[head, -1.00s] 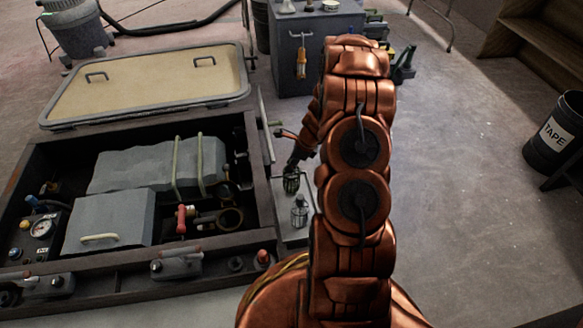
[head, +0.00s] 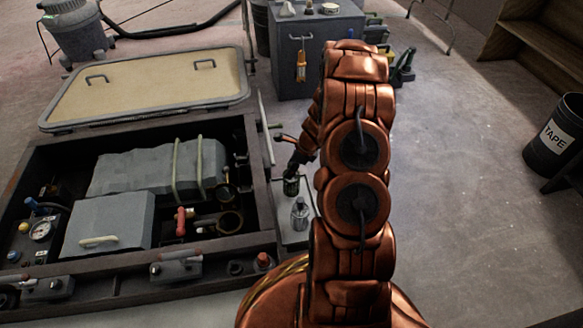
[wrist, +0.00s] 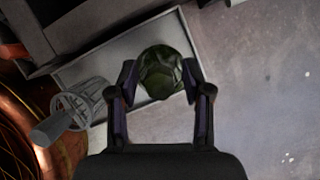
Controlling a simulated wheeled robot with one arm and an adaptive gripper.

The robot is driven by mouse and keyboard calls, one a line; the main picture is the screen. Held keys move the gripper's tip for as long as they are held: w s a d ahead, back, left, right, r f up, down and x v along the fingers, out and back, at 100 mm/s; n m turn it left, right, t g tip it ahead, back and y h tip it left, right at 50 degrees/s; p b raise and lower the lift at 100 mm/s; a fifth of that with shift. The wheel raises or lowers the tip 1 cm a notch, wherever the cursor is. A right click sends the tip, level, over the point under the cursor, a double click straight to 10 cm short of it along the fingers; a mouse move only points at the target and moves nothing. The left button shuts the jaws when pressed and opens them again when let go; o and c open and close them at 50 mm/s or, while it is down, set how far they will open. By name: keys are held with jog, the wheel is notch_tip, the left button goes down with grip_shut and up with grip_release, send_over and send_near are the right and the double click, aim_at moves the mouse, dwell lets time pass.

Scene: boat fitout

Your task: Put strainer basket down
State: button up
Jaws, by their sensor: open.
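A dark green strainer basket (head: 291,187) is at the grey tray beside the open hatch. In the wrist view, the basket (wrist: 161,78) is a round, dark green shape between my two fingertips. My gripper (wrist: 159,70) is open around it, and the basket appears to rest on the tray (wrist: 103,70). The head view shows my gripper (head: 294,168) just above the basket, partly hidden by my arm.
The hatch frame (head: 262,190) borders the tray on the left, with a grey machine block (head: 145,168) and a red-handled valve (head: 181,220) inside. The hatch lid (head: 150,85) lies behind. A grey cabinet (head: 290,70) stands farther back. Floor at right is clear up to the TAPE bin (head: 553,135).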

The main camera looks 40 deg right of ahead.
jog(key=p+v, duration=0.5)
jog(key=v, duration=0.7)
jog(key=s+a+r+n+g, duration=0.1)
jog(key=s+a+r+n, duration=0.2)
jog(key=a+r+n, duration=0.4)
jog(key=s+a+r+n+g+y, duration=0.1)
jog(key=s+a+r+n+g, duration=0.2)
jog(key=a, duration=0.6)
jog(key=s+a+r+n, duration=0.3)
jog(key=a+r+n, duration=0.2)
jog(key=a+r, duration=0.2)
jog(key=s+a+r+n+g+h, duration=0.1)
jog(key=s+a+r+n+h, duration=0.1)
jog(key=s+n, duration=0.4)
jog(key=s+a+r+n+g+h, duration=0.1)
jog(key=s+r+n, duration=0.4)
jog(key=s, duration=1.1)
jog(key=shift+s+a+n+g+h, duration=0.15)
jog(key=shift+a+n+g+h, duration=0.35)
jog(key=shift+a+n, duration=0.6)
jog(key=shift+a+r, duration=0.1)
jog(key=shift+a, duration=0.05)
